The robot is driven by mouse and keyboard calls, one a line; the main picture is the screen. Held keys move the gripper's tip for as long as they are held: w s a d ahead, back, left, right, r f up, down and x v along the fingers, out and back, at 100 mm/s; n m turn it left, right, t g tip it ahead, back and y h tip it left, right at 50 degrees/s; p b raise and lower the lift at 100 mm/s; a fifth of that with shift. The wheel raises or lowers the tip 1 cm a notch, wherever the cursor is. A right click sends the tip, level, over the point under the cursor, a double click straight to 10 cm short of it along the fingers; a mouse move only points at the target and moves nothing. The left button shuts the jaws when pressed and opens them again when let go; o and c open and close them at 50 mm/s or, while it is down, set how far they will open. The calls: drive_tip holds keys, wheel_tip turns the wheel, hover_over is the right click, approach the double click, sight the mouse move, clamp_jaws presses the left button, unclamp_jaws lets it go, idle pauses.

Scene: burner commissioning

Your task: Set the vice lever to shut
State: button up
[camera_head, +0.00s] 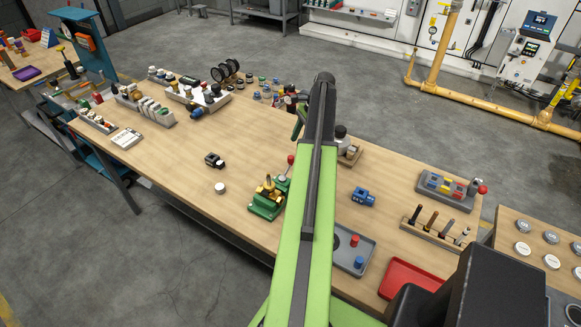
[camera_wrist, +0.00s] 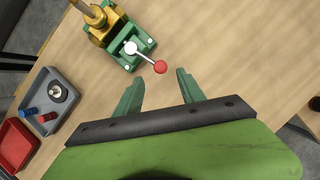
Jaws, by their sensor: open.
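The vice (camera_head: 266,205) is a green block with brass-coloured parts, standing on the wooden bench just left of my arm in the head view. It also shows at the top of the wrist view (camera_wrist: 115,57). Its lever (camera_wrist: 145,58) is a thin rod with a red ball end (camera_head: 291,159), running from a pale pivot towards my gripper. My gripper (camera_wrist: 158,80) is open and empty, its green fingers apart. In the wrist view the red ball appears just beyond the fingertips, between their lines; I cannot tell the height gap.
A grey tray (camera_head: 341,258) with red and blue pieces and a red tray (camera_head: 408,279) are right of my arm. A blue block (camera_head: 363,197) lies nearby. A white round piece (camera_head: 220,188) and a dark fitting (camera_head: 213,160) are left of the vice, with clear bench around them.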

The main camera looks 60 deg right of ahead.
sight(291, 157)
drive_tip(key=b+x, duration=0.6)
drive_tip(key=x, duration=0.2)
drive_tip(key=shift+s+d, duration=0.1)
drive_tip(key=shift+f, duration=0.3)
drive_tip(key=shift+r, duration=0.1)
clamp_jaws()
idle(0.5)
